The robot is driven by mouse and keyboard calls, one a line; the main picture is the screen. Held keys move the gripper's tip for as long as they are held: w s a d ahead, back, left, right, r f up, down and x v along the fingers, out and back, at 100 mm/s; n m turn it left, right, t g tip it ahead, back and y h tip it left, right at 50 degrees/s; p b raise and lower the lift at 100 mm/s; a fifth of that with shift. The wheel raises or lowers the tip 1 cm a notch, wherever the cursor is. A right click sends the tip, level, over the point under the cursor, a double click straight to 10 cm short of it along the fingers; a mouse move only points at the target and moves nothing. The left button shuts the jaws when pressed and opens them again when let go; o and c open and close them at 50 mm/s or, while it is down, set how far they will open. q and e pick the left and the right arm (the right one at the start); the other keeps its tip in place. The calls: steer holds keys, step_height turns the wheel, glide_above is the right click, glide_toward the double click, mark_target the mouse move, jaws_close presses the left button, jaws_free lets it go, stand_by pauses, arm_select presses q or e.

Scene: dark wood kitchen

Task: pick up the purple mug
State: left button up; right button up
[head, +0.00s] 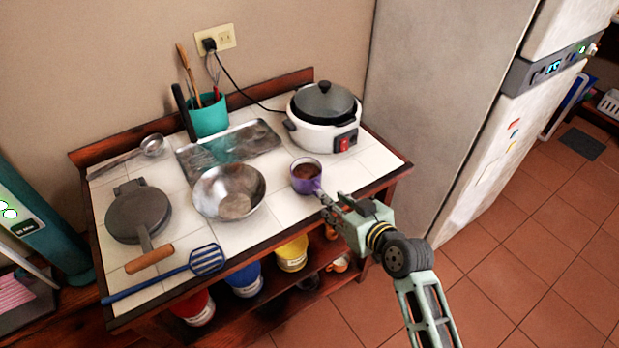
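The purple mug (304,184) stands upright on the white tiled table top, near its front right part. It has dark brown contents, and its handle side points toward my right gripper. My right gripper (323,198) reaches in from the lower right, with its fingertips at the front right side of the mug, by the handle. The fingers are small here, and I cannot tell whether they are open or closed on the handle. My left gripper is not in view.
A metal bowl (218,206) stands left of the mug, and a white cooker (323,135) stands behind it. A waffle iron (138,216), blue spatula (170,272), metal tray (243,145) and teal utensil cup (208,118) fill the left and back. A grey refrigerator (440,100) is at right.

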mark_target(310, 181)
steer(key=x, duration=0.1)
steer(key=p+x, duration=0.1)
steer(key=x, duration=0.1)
steer(key=shift+w+a, duration=0.1)
steer(key=shift+a, duration=0.4)
steer(key=shift+w+a+f, duration=0.25)
steer(key=shift+w+f, duration=0.05)
steer(key=shift+w, duration=0.2)
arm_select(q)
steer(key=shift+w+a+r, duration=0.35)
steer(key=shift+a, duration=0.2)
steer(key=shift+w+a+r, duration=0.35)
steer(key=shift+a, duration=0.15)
arm_select(e)
steer(key=c, duration=0.7)
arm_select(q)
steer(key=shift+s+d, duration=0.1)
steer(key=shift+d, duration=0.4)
arm_select(e)
jaws_close()
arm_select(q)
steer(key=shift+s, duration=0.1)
arm_select(e)
steer(key=shift+r, duration=0.1)
